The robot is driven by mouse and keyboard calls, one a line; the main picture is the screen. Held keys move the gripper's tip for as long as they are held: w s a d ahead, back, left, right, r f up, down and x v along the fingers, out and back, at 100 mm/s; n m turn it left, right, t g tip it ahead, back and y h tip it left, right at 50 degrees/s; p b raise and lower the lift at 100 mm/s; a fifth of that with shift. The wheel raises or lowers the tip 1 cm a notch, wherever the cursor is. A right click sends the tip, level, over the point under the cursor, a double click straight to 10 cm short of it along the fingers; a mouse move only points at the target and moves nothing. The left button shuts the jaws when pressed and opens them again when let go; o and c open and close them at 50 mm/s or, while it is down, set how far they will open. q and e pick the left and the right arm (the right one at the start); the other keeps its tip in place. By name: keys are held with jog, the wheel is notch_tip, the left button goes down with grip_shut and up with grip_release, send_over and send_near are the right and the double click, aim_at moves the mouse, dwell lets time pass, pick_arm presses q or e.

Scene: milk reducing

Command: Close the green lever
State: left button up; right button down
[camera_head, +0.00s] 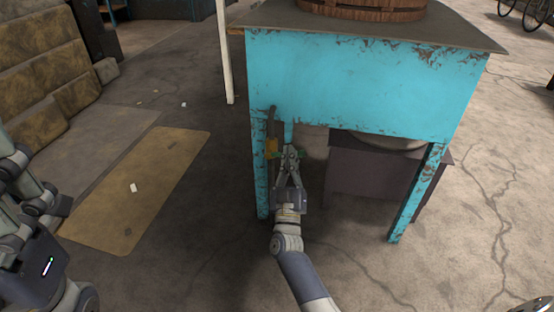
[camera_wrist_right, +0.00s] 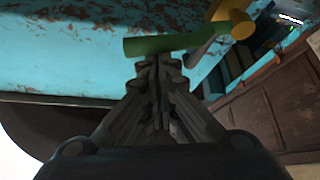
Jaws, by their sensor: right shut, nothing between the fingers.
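The green lever (camera_wrist_right: 162,44) shows in the right wrist view as a green bar joined to a yellow-brass valve (camera_wrist_right: 238,24) at its right end. My right gripper (camera_head: 290,153) is shut and empty. Its fingertips (camera_wrist_right: 158,62) lie right at the lever's near side in the wrist view; I cannot tell whether they touch. My left gripper (camera_head: 35,190) is partly in view at the left edge, away from the valve.
The turquoise stand (camera_head: 360,85) has legs on both sides of the space below, and a wooden tub (camera_head: 365,9) stands on top. A dark low box (camera_head: 365,173) is under it. A brown mat (camera_head: 140,190) lies on the floor at left.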

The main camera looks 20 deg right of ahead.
jog(key=shift+s+d+f+m+h, duration=0.15)
jog(key=shift+d+f+m+h, duration=0.15)
jog(key=shift+f, duration=0.35)
jog(key=shift+s+d+f+m+h, duration=0.2)
jog(key=shift+f+m+h, duration=0.15)
jog(key=shift+f, duration=0.25)
